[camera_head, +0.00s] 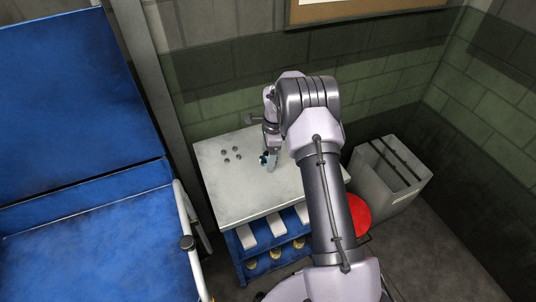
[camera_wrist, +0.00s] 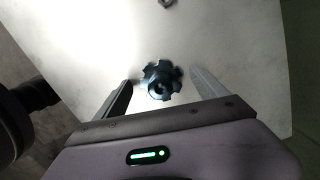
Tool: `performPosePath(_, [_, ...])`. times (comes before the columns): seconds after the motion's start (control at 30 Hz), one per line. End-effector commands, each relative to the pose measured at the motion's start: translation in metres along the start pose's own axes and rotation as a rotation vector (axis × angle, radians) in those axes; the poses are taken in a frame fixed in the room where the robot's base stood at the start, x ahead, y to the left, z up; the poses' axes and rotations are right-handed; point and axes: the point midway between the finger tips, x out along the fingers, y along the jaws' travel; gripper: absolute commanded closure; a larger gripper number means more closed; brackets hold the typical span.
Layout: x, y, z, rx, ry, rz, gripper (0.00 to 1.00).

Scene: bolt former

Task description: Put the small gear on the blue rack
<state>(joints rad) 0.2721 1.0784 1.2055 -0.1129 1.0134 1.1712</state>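The small gear (camera_wrist: 162,80) is dark, toothed, with a centre hole, and shows in the wrist view over the pale table top. My gripper (camera_wrist: 161,77) is open, with one finger on each side of the gear and a visible gap on both sides. In the head view my gripper (camera_head: 269,160) points down at the table top, and a small dark-blue piece (camera_head: 264,158) shows at its fingertips. A blue shelf frame (camera_head: 233,246) stands under the table top. I cannot tell whether this or the large blue structure (camera_head: 80,90) at left is the rack.
A grey bin (camera_head: 375,187) and a red round object (camera_head: 359,215) are at right. A white rail (camera_head: 190,235) stands at left.

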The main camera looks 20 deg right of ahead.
Motion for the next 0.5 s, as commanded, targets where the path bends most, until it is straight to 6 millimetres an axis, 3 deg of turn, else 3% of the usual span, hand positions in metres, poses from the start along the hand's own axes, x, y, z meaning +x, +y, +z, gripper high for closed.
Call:
performPosePath(0.27, [-0.004, 0.000, 0.001, 0.000, 0.000, 0.000, 0.18])
performPosePath(0.37, [-0.022, -0.001, 0.001, 0.000, 0.001, -0.003, 0.18])
performPosePath(0.5, [-0.065, -0.001, 0.001, 0.000, 0.000, -0.003, 0.18])
